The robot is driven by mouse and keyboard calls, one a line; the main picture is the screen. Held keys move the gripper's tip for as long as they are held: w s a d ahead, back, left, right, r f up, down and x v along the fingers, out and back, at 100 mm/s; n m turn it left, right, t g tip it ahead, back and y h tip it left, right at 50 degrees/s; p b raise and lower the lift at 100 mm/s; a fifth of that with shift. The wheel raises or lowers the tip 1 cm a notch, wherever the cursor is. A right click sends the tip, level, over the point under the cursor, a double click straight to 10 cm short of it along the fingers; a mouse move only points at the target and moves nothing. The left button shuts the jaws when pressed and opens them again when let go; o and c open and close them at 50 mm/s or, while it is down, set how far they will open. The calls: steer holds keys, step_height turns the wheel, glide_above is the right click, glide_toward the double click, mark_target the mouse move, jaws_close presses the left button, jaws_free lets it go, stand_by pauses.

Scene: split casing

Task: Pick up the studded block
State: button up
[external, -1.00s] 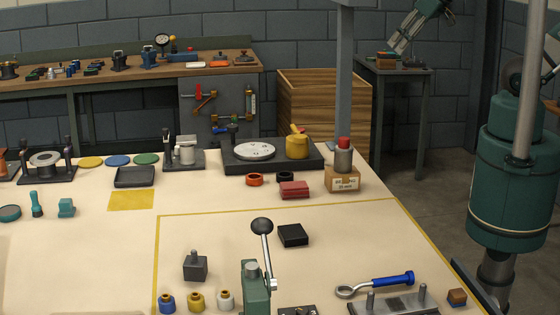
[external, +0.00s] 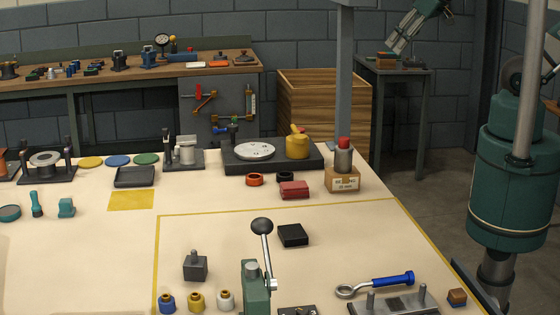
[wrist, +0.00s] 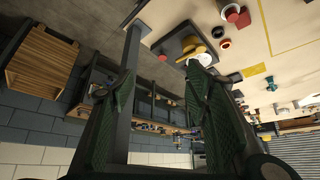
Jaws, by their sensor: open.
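A dark grey block with a single stud on top (external: 195,267) stands upright on the cream table in the external view, left of the green lever stand; it looks like the studded block. I cannot make it out in the wrist view. My gripper (wrist: 160,72) is open and empty in the wrist view, with its two green-tinged fingers spread apart. The gripper does not show in the external view, so I cannot tell its exact distance from the block. In the wrist view the tabletop fills the upper right, beyond the fingers.
The lever stand (external: 255,282) is right of the block. Blue, yellow and white knobs (external: 196,301) stand in front. A black block (external: 292,235) and red block (external: 294,190) lie farther back. A blue-handled wrench (external: 378,282) lies right. Bare table surrounds the grey block's left side.

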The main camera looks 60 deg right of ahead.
steer(key=w+a+r+n+g+y+p, duration=0.1)
steer(key=w+a+n+g+p, duration=0.15)
steer(key=a, duration=0.95)
steer(key=w+a+n+g+p, duration=0.2)
steer(key=w+a+n, duration=0.1)
steer(key=a, duration=0.8)
steer(key=w+a+f+n+g+b, duration=0.1)
steer(key=w+a+n, duration=0.15)
steer(key=a, duration=0.45)
steer(key=w+a+f+n+b, duration=0.2)
steer(key=w+a, duration=0.2)
steer(key=a, duration=0.4)
steer(key=n+g+h+b, duration=0.15)
steer(key=n+b, duration=0.55)
steer(key=n, duration=0.7)
glide_toward(195, 251)
steer(key=f, duration=0.5)
steer(key=shift+w+d+f, duration=0.25)
steer(key=shift+d+f, duration=0.05)
steer(key=shift+d, duration=0.1)
steer(key=shift+s+a+f, duration=0.2)
steer(key=shift+a+f, duration=0.1)
steer(key=shift+f, duration=1.3)
